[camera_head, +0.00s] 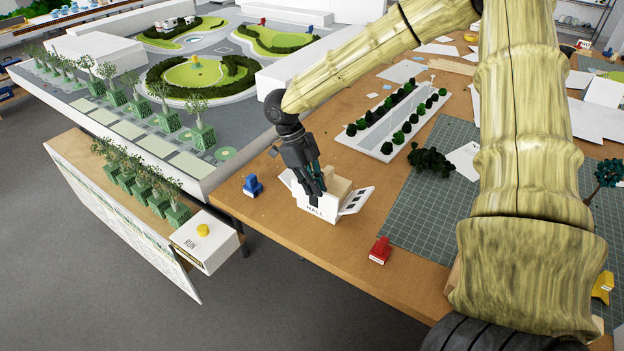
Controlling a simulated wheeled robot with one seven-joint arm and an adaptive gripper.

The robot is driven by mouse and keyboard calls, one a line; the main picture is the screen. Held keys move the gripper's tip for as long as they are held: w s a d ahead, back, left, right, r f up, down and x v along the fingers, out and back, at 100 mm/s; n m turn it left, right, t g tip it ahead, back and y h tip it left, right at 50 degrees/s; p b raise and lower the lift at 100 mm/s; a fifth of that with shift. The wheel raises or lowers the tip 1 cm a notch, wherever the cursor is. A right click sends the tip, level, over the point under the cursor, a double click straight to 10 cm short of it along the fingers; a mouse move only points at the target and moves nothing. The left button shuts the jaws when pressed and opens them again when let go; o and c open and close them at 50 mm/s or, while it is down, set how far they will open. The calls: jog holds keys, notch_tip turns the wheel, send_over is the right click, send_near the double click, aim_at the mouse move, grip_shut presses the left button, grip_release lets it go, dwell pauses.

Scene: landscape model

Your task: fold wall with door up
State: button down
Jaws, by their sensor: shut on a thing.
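A small white card model building (331,187) stands near the front edge of the wooden table, with a tan block inside it. Its front wall (317,211) carries the letters HALL and stands up or nearly so; a small dark patch, perhaps the door, shows close to the fingers. A right wall with dark window openings (357,201) leans out to the right. A white flap (287,178) shows at the left. My dark gripper (318,191) points down at the building, shut on the upper edge of the front wall. The fingers hide part of that wall and the inside.
A blue piece (253,185) stands left of the building and a red piece (379,250) at the front right. A long planter with dark shrubs (390,124) lies behind. A white box marked RUN with a yellow button (202,230) is at the lower left. A green cutting mat (425,195) lies right.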

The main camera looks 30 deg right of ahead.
jog(key=c, duration=1.6)
grip_release()
jog(key=shift+r, duration=0.1)
jog(key=v, duration=1.1)
jog(key=shift+r, duration=0.4)
jog(key=shift+w+d, duration=0.1)
jog(key=shift+w, duration=0.05)
